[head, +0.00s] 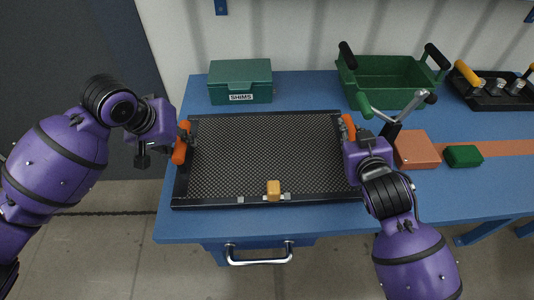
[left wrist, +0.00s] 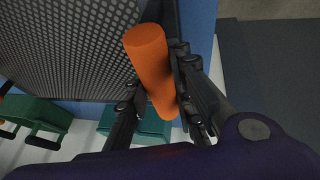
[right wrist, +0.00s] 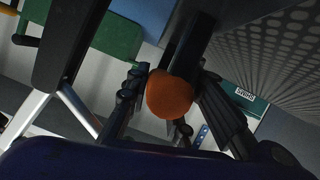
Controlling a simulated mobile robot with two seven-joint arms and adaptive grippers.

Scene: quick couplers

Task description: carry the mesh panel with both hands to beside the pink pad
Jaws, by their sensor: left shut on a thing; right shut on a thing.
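The black-framed mesh panel (head: 262,155) spans the left part of the blue table, roughly level, with an orange handle at each side. I cannot tell whether it touches the tabletop. My left gripper (head: 184,137) is shut on the left orange handle (left wrist: 150,62), which lies between its fingers in the left wrist view. My right gripper (head: 352,133) is shut on the right orange handle (right wrist: 169,94). A salmon-pink pad (head: 417,149) lies to the right of the panel, just beyond my right gripper. A small yellow block (head: 273,190) sits at the panel's front edge.
A green SHIMS box (head: 240,82) stands behind the panel. A green crate (head: 390,78) with black handles and a black tray (head: 492,92) stand at the back right. A green-handled metal tool (head: 395,115) rises near my right gripper.

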